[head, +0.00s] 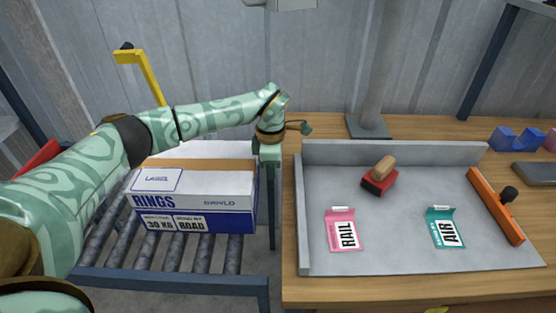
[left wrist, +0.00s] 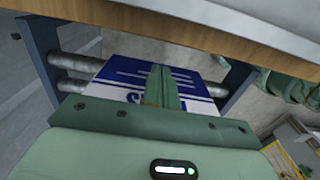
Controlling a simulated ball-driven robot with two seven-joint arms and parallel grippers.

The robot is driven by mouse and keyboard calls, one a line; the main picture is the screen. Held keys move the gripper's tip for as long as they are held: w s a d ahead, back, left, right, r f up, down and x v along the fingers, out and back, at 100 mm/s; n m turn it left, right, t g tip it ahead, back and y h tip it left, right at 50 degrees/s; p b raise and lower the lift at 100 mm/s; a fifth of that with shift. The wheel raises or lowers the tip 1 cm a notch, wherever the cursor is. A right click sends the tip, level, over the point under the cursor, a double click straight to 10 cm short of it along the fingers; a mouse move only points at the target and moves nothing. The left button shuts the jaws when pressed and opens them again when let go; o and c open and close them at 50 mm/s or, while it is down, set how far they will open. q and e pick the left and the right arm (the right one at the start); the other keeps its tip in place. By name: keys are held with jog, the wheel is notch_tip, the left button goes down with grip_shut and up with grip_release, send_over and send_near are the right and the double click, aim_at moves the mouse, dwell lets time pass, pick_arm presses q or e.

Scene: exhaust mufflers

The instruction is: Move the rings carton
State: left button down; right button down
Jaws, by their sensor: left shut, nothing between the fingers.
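The rings carton (head: 232,200) is a white and blue box lettered RINGS, with 30 KG and ROAD labels on its front. It rests on the roller conveyor (head: 168,280) at the left. My left gripper (head: 269,157) points down at the carton's right end, beside the bench edge. In the left wrist view its fingers (left wrist: 161,88) are together and empty, in front of the carton's blue and white side (left wrist: 120,75). I cannot tell whether they touch it. My right gripper is not in view.
The wooden bench (head: 420,292) stands close right of the conveyor. On it a grey tray (head: 400,255) bears a red stamp (head: 379,178), a pink RAIL card (head: 343,232) and a teal AIR card (head: 446,230). An orange bar (head: 496,205) lies at its right edge. A yellow bracket (head: 139,66) stands behind.

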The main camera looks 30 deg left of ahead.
pick_arm(q)
jog(key=shift+s+a+r, duration=0.1)
jog(key=shift+s+a, duration=0.3)
jog(key=shift+a, duration=0.2)
jog(key=shift+s+a+r, duration=0.1)
jog(key=shift+s+a, duration=0.25)
jog(key=shift+a, duration=0.2)
